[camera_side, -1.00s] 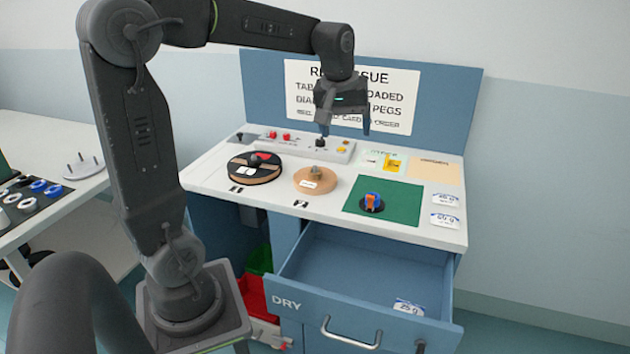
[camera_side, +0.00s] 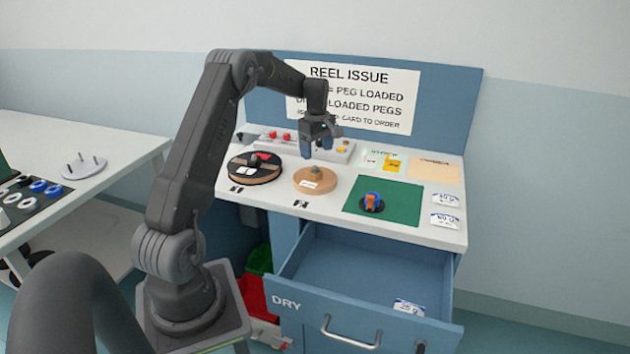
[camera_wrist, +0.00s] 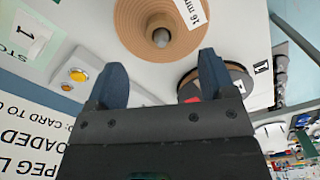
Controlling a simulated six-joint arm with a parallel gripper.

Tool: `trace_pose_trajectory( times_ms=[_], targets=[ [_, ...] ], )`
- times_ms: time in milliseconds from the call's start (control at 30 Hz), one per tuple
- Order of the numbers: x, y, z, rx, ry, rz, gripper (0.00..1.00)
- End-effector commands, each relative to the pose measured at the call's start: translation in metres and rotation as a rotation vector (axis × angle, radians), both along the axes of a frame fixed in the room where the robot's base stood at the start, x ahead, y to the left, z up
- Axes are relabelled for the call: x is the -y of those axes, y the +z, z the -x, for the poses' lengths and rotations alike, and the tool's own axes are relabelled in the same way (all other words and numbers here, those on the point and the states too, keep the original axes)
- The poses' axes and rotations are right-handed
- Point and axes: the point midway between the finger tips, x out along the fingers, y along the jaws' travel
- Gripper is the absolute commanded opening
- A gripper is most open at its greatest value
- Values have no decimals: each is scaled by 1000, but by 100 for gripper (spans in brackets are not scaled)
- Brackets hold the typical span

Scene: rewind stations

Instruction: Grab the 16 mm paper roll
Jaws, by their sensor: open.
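The 16 mm paper roll (camera_side: 313,188) is a flat tan disc with a white label, lying on the white bench top between the black reel and the green mat. In the wrist view the tan roll (camera_wrist: 140,32) shows at the top with a grey peg or core in its centre hole and part of a "16 mm" label. My gripper (camera_side: 317,154) is open and empty, above the bench just behind and over the roll. In the wrist view my gripper's two fingers (camera_wrist: 161,72) are spread apart, with the roll beyond their tips and not between them.
A black reel (camera_side: 243,176) with a red part lies left of the roll. An orange and blue item (camera_side: 372,202) sits on the green mat (camera_side: 408,208) at right. A control box (camera_side: 320,150) stands behind. The drawer (camera_side: 350,280) below is open.

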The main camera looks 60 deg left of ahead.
Motion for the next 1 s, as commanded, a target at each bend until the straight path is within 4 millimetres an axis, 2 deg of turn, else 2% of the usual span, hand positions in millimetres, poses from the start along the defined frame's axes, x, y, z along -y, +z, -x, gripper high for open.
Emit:
trace_pose_trajectory(
  times_ms=[100, 367, 600, 733, 933, 1000],
  targets=[
    [0, -18, 0, -1, -1, 1, 77],
    [-2, -37, 1, -1, -2, 1, 77],
    [-6, -71, 3, -2, -3, 2, 77],
    [-6, -79, 3, 0, -3, 0, 77],
    [-6, -79, 3, 1, -2, -1, 77],
    [-6, -79, 3, 1, -2, -1, 72]
  ],
)
